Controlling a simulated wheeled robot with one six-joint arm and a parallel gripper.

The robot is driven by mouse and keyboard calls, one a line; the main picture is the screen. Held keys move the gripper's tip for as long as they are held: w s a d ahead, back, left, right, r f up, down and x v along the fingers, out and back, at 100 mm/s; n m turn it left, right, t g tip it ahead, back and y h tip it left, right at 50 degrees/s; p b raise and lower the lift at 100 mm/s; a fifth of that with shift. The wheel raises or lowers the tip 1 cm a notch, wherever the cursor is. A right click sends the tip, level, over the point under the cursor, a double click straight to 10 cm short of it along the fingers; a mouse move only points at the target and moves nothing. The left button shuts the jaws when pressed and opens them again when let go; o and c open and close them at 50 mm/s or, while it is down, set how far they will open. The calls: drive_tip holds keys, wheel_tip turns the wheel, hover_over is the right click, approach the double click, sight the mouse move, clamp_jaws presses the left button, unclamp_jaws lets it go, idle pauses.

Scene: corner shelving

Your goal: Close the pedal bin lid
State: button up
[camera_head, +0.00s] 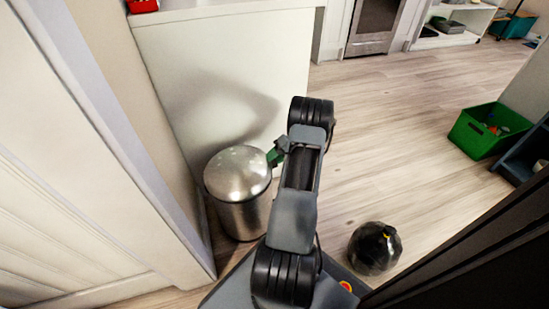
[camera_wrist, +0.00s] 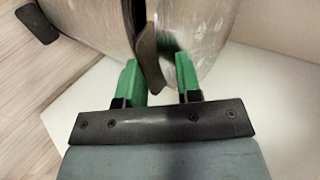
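The pedal bin (camera_head: 242,217) is a shiny metal cylinder standing beside the white cabinet. Its domed metal lid (camera_head: 237,171) lies over the top and looks down or nearly down; a small gap cannot be ruled out. My gripper (camera_head: 275,156) is at the lid's upper right edge. In the wrist view my gripper (camera_wrist: 159,75) has its green fingers apart, close to the bin. A dark rim or hinge piece (camera_wrist: 149,58) lies between and just beyond the fingertips, with shiny metal on both sides (camera_wrist: 90,20). Whether the fingers touch it is unclear.
The white cabinet side (camera_head: 225,75) stands close behind the bin, and a pale panel (camera_head: 80,160) rises at left. A black round object (camera_head: 374,248) lies on the floor at right. A green crate (camera_head: 487,131) stands farther right. The middle floor is clear.

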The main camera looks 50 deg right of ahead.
drive_tip(key=p+v, duration=0.4)
drive_tip(key=v, duration=1)
drive_tip(key=shift+f, duration=0.15)
drive_tip(key=w+a+r+n+g+h+p, duration=0.1)
drive_tip(key=w+a+r+g+p, duration=0.15)
drive_tip(key=a+r+p, duration=0.55)
drive_tip(key=w+a+r+n+g+h+p, duration=0.1)
drive_tip(key=w+a+r+p, duration=0.4)
drive_tip(key=r, duration=0.7)
drive_tip(key=w+a+r+n+g+h+p, duration=0.1)
drive_tip(key=w+a+r+h+p, duration=0.15)
drive_tip(key=a+r, duration=0.65)
drive_tip(key=s+a+r+n+t+h+p, duration=0.1)
drive_tip(key=s+a+r+h+p, duration=0.1)
drive_tip(key=s+a+r+p, duration=0.4)
drive_tip(key=s+a+r+n+t+h+p, duration=0.1)
drive_tip(key=s+a+r+p, duration=0.5)
drive_tip(key=a+r+p, duration=0.6)
drive_tip(key=a+r+n+h, duration=0.1)
drive_tip(key=a+r, duration=0.2)
drive_tip(key=r, duration=0.2)
drive_tip(key=shift+a+t, duration=0.25)
drive_tip(key=shift+t, duration=0.1)
drive_tip(key=shift+r, duration=0.1)
